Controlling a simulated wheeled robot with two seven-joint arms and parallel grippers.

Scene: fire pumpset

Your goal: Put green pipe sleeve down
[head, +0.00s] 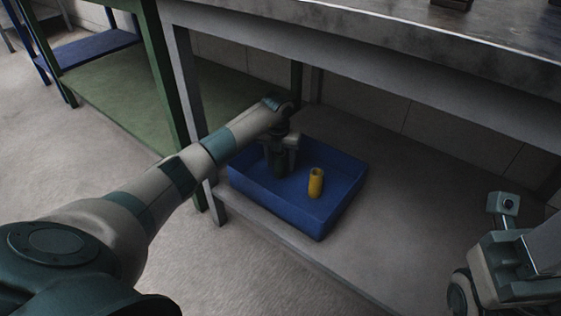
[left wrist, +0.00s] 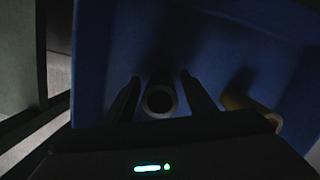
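The dark green pipe sleeve (head: 280,164) stands upright in the blue tray, left of a yellow sleeve (head: 316,183). My left gripper (head: 281,155) reaches down over it with a finger on either side. In the left wrist view the sleeve's round open end (left wrist: 160,100) lies between the spread fingers (left wrist: 161,88), with a dark gap on both sides, so the gripper looks open around it. The sleeve's lower part is in shadow; it appears to rest on the tray floor.
The blue tray (head: 265,203) sits on the grey table's lower shelf (head: 400,235), under the tabletop (head: 400,40). A table leg (head: 190,100) stands left of the tray, near my left arm. The shelf right of the tray is clear. A green table (head: 110,90) is at the left.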

